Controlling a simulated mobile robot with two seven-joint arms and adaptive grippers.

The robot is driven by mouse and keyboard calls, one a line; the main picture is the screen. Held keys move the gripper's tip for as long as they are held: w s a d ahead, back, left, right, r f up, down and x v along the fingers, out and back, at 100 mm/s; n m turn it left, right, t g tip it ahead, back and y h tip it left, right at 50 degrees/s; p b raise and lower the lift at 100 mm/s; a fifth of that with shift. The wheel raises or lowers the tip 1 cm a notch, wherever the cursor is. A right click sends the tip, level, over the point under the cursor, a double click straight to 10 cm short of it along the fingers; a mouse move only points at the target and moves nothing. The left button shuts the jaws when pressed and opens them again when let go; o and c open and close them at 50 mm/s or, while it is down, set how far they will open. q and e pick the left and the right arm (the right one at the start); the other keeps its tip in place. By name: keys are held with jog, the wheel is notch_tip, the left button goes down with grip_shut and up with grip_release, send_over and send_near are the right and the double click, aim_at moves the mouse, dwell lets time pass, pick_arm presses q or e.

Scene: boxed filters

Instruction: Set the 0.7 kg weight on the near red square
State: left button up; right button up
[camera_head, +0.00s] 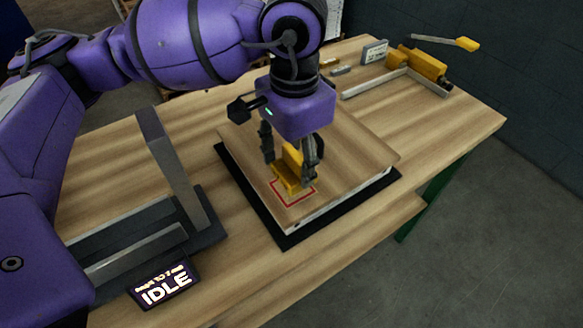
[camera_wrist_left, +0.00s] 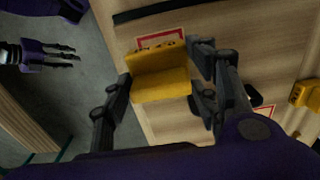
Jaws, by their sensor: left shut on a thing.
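My left gripper (camera_head: 288,177) is shut on the yellow weight (camera_head: 287,174), over the near part of the wooden board. The weight also shows between the fingers in the left wrist view (camera_wrist_left: 160,75). Any mass marking is unreadable. The near red square (camera_head: 293,196) is an outline on the board, partly covered by the weight in the head view. It also shows in the wrist view (camera_wrist_left: 160,36), with the weight overlapping it. I cannot tell whether the weight touches the board. My right gripper (camera_wrist_left: 62,56) appears open and empty over the floor.
The wooden board (camera_head: 355,155) lies on a black mat (camera_head: 290,240) on the table. Another red outline (camera_wrist_left: 265,110) and a yellow block (camera_wrist_left: 304,93) show in the wrist view. A metal fixture (camera_head: 165,170) and an IDLE display (camera_head: 165,287) stand at the left.

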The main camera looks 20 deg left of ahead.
aim_at(292, 172)
pick_arm(q)
jog(key=shift+w+a+f, duration=0.1)
jog(key=shift+f, duration=0.85)
jog(key=shift+w+a+f, duration=0.1)
jog(key=shift+f, duration=0.8)
jog(key=shift+f, duration=0.1)
jog(key=o, duration=1.4)
jog(key=shift+f, duration=0.2)
jog(key=o, duration=0.4)
jog(key=shift+r, duration=0.1)
jog(key=shift+o, duration=0.2)
notch_tip(292, 172, up, 12)
jog(key=shift+r, duration=0.2)
